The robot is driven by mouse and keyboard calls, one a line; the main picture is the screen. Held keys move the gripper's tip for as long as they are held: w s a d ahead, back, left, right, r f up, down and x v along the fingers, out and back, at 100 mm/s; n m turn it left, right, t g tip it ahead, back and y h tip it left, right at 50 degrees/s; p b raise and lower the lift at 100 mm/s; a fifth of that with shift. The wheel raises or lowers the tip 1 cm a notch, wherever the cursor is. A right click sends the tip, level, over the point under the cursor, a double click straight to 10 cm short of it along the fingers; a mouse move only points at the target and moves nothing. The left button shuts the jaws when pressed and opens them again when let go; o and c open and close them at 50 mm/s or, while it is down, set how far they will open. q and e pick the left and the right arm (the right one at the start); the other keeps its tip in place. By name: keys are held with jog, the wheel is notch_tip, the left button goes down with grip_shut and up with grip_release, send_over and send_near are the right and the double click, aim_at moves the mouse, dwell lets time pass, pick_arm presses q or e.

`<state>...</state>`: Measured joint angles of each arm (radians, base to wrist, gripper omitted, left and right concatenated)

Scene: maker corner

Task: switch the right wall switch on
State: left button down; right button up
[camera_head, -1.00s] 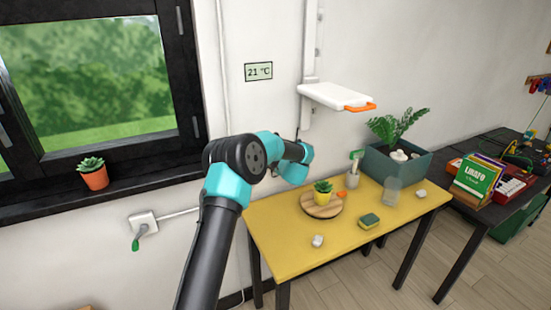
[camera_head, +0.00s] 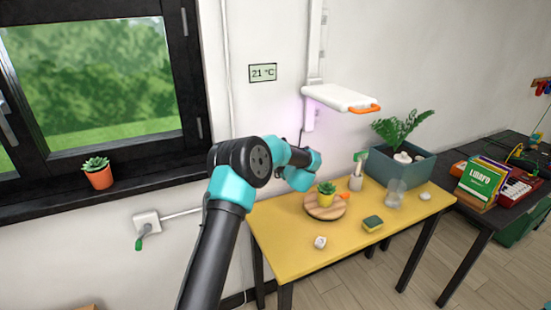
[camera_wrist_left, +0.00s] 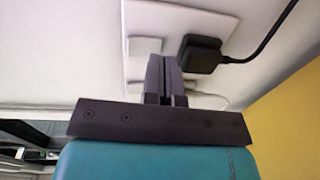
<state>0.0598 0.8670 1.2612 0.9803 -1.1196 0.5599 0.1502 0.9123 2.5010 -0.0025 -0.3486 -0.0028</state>
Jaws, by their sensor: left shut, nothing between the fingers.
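A white wall plate (camera_wrist_left: 190,22) shows in the left wrist view, with small pale square parts on it. One pale square (camera_wrist_left: 144,46) lies just left of my fingertips. I cannot tell which part is the right wall switch or how its rocker is tilted. My left gripper (camera_wrist_left: 164,60) is shut and empty, its tips in front of the plate; contact is unclear. In the head view my left arm hides the plate and fingers. The white grow lamp (camera_head: 340,97) has a faint purple glow on the wall beneath it. My right gripper is not in view.
A black plug (camera_wrist_left: 200,53) with a cord sits right of my fingertips.

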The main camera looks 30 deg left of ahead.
pick_arm(q)
jog(key=f+v, duration=0.2)
jog(key=v, duration=0.9)
jog(key=shift+s+d+f, duration=0.2)
jog(key=shift+s+d, duration=0.1)
jog(key=shift+d, duration=0.05)
